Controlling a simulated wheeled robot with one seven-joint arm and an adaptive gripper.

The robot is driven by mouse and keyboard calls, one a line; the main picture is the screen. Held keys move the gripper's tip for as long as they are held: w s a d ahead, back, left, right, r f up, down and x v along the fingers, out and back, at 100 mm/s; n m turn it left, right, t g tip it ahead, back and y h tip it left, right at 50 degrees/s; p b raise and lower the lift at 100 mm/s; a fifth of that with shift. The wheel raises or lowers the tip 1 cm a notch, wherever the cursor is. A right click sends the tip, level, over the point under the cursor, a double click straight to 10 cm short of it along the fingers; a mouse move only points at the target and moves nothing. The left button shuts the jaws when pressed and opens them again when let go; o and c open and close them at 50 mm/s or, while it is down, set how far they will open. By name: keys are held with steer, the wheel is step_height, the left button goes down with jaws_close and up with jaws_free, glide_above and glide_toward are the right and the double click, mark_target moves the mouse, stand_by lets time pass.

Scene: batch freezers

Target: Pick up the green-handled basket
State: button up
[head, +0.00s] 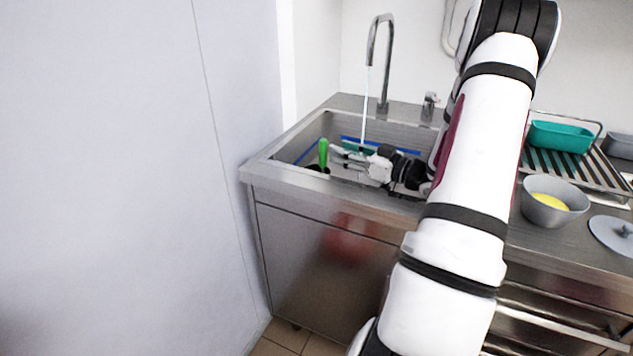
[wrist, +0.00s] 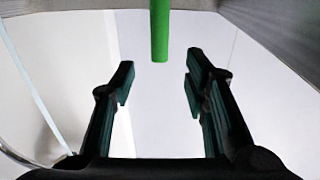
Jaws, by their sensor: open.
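The green handle (head: 323,154) of the basket stands upright at the left side of the sink. It also shows in the wrist view (wrist: 160,32), at the top middle, in line with the gap between my fingers. My gripper (head: 340,157) is inside the sink, to the right of the handle and apart from it. In the wrist view my gripper (wrist: 158,85) is open with nothing between its fingers. The basket's body is not clearly visible; only something dark shows at the foot of the handle in the head view.
The metal sink (head: 262,160) has a tall faucet (head: 384,60) with water running behind my gripper. A teal container (head: 562,136) sits on a drying rack (head: 590,172) at the right. A grey bowl (head: 556,202) with yellow contents and a grey lid (head: 612,236) stand on the counter.

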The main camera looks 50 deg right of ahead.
mark_target(322, 163)
steer(key=w, duration=0.5)
steer(key=w+a, duration=0.1)
steer(key=w, duration=0.1)
steer(key=shift+w+b, duration=0.2)
steer(key=shift+b, duration=0.2)
steer(key=shift+c, duration=0.5)
jaws_close()
